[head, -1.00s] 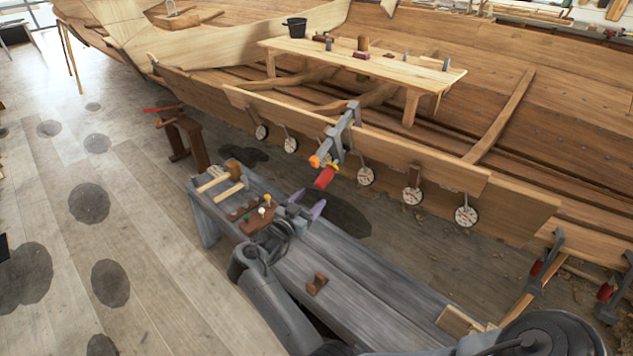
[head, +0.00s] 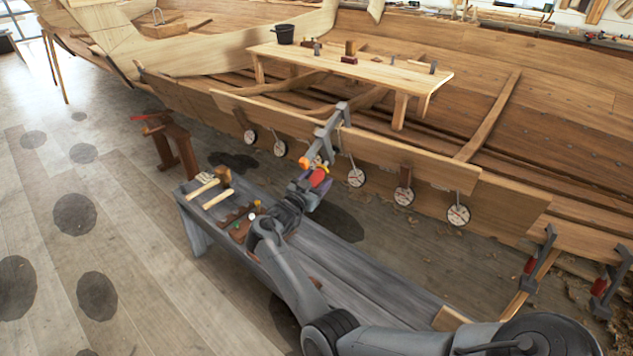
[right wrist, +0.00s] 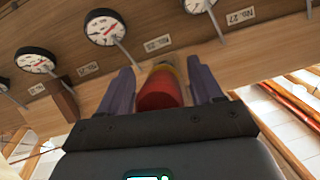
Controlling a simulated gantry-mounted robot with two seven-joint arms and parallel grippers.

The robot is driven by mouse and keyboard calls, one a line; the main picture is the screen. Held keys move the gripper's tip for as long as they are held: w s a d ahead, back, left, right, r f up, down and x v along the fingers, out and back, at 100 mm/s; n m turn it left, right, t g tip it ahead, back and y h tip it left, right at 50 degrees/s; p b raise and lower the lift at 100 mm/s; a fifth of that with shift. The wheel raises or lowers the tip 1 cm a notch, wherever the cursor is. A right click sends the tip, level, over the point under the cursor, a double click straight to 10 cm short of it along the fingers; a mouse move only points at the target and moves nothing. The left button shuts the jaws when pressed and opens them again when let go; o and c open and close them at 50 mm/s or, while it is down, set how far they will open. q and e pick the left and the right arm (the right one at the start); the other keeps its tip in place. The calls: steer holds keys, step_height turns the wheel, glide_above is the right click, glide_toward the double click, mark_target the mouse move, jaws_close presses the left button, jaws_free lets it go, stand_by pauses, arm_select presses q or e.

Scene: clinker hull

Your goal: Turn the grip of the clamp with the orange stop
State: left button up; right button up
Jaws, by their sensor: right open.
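The grey clamp (head: 329,133) sits over the edge of the hull plank. Its orange stop (head: 304,163) and red grip (head: 318,177) are at its lower end. My right gripper (head: 311,184) is at the red grip. In the right wrist view the open purple fingers (right wrist: 161,82) stand on either side of the red grip (right wrist: 159,92), with a visible gap on the right side. A yellowish part shows just beyond the grip. The fingers partly hide the grip in the head view. My left gripper is not in view.
Several round dials (head: 356,178) hang along the plank near the clamp; they also show in the right wrist view (right wrist: 104,27). More red-handled clamps (head: 540,262) are at the right.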

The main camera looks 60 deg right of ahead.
steer(key=shift+c, duration=0.8)
steer(key=c, duration=0.8)
steer(key=shift+w+m+t, duration=0.1)
steer(key=shift+m+t, duration=0.7)
steer(key=shift+w+m+t, duration=0.1)
steer(key=shift+m+t, duration=0.7)
steer(key=shift+m, duration=0.1)
